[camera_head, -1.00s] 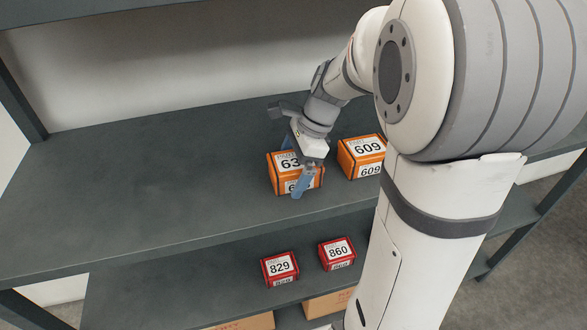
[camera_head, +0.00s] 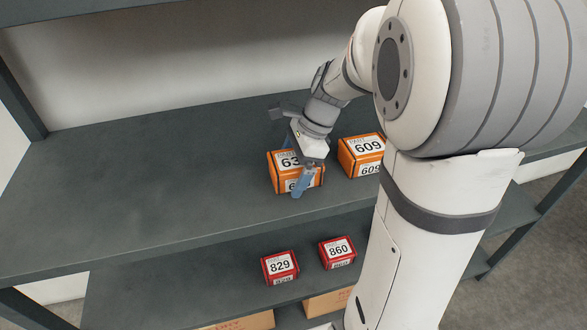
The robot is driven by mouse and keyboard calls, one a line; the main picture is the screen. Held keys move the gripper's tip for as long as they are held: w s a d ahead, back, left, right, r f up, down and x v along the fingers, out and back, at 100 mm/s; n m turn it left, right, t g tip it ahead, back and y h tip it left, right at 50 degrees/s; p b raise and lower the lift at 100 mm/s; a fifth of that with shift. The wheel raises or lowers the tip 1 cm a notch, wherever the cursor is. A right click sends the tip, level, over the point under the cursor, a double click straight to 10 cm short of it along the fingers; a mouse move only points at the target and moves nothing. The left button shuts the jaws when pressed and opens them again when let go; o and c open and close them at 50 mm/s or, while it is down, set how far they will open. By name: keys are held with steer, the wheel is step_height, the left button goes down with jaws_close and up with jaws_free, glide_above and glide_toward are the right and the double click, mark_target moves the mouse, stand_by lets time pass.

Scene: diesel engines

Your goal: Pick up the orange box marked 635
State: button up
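The orange box marked 63 and a hidden last digit (camera_head: 279,173) sits on the upper grey shelf, with white labels on its top and front. My gripper (camera_head: 294,168) is directly over it, pointing down. One blue finger runs down across the box's front face; the other shows partly behind the box's top edge. The fingers are apart with the box between them. I cannot tell whether they touch it. The gripper covers the right part of both labels.
An orange box marked 609 (camera_head: 363,154) stands close to the right on the same shelf. Red boxes marked 829 (camera_head: 280,266) and 860 (camera_head: 338,252) sit on the shelf below. The upper shelf (camera_head: 130,190) is clear to the left.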

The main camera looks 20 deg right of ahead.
steer(key=c, duration=1.3)
steer(key=shift+r, duration=0.1)
